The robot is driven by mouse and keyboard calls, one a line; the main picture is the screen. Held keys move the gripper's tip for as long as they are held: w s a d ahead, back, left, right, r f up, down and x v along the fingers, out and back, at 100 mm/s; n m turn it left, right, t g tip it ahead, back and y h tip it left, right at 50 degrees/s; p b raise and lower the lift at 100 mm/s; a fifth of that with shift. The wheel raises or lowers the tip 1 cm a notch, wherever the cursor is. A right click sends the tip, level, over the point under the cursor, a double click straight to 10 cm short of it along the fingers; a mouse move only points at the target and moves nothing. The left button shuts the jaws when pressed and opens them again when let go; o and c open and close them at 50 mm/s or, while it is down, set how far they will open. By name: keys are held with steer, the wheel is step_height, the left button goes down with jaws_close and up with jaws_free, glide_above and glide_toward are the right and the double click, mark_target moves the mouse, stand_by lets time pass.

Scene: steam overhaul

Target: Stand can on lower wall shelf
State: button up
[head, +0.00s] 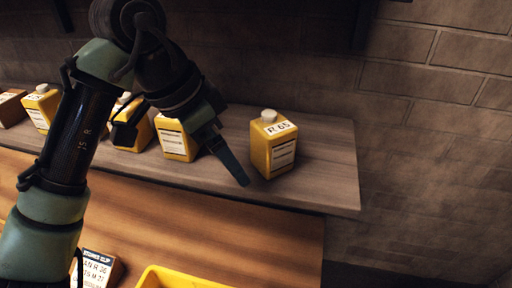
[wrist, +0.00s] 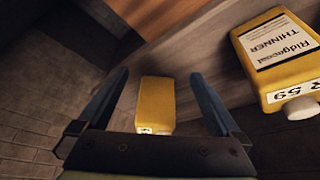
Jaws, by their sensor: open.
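Yellow square cans with white caps and white labels stand upright on a grey wooden wall shelf (head: 325,165). The rightmost can (head: 273,145), marked R 65, stands apart from the others. My gripper (head: 238,170) points down just left of it, at the shelf's front side. In the wrist view my gripper (wrist: 160,75) is open. A can labelled THINNER (wrist: 285,60) lies to the right of the fingers.
Several more cans, such as one at the left (head: 41,107), line the shelf. Below are a wooden surface (head: 255,240), a yellow bin (head: 180,278) and a label block (head: 98,268). A brick wall (head: 440,110) stands behind. The shelf's right end is clear.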

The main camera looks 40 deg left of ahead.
steer(key=shift+s+a, duration=0.25)
steer(key=shift+s, duration=0.5)
steer(key=shift+s+a, duration=0.25)
steer(key=shift+s, duration=0.45)
